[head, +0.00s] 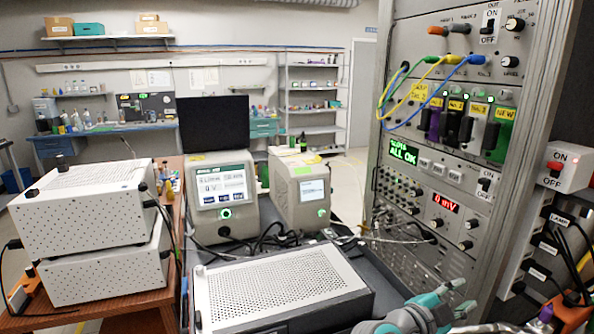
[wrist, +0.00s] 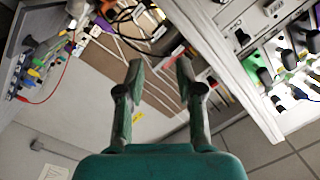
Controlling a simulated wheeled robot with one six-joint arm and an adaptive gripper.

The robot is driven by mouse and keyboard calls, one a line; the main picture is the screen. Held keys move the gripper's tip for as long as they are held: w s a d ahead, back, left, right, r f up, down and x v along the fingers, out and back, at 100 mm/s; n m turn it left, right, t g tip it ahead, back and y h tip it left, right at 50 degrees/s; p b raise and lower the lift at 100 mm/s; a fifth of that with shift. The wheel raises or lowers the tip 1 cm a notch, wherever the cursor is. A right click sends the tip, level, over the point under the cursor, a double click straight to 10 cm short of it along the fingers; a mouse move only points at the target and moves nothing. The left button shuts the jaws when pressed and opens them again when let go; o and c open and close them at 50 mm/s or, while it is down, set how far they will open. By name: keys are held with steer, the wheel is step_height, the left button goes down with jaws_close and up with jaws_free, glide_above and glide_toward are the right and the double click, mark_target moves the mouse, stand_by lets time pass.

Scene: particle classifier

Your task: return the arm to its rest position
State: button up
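My gripper (head: 462,297) shows at the bottom right of the head view, teal and grey, in front of the foot of the instrument rack. Most of my arm lies outside the head view.
The instrument rack (head: 478,215) with switches and cables stands close on the right. A perforated metal box (head: 285,288) lies left of the gripper. White boxes (head: 85,205) are stacked at far left. Loose cables (head: 275,238) lie behind. Open floor (head: 350,180) shows farther back.

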steer(key=s+a+f+n+t+y, duration=0.25)
steer(key=f+n, duration=0.25)
steer(key=f, duration=0.3)
steer(key=s+a+f+n+t+y, duration=0.1)
steer(key=s+f+n+t+y, duration=0.15)
steer(key=s+f+n, duration=0.4)
steer(key=s+a+f+n+y, duration=0.55)
steer(key=s+f, duration=0.25)
steer(key=f, duration=0.3)
steer(key=s+a+f+n+t+y, duration=0.1)
steer(key=s+a+n+y, duration=0.1)
steer(key=s, duration=0.6)
steer(key=s+a+n+y, duration=0.1)
steer(key=s+a+y, duration=0.2)
steer(key=s, duration=0.5)
steer(key=s+r+n, duration=0.1)
steer(key=s+r, duration=0.6)
steer(key=s, duration=0.6)
steer(key=shift+a+r+t, duration=0.35)
steer(key=shift+r+t, duration=0.05)
steer(key=shift+w, duration=0.1)
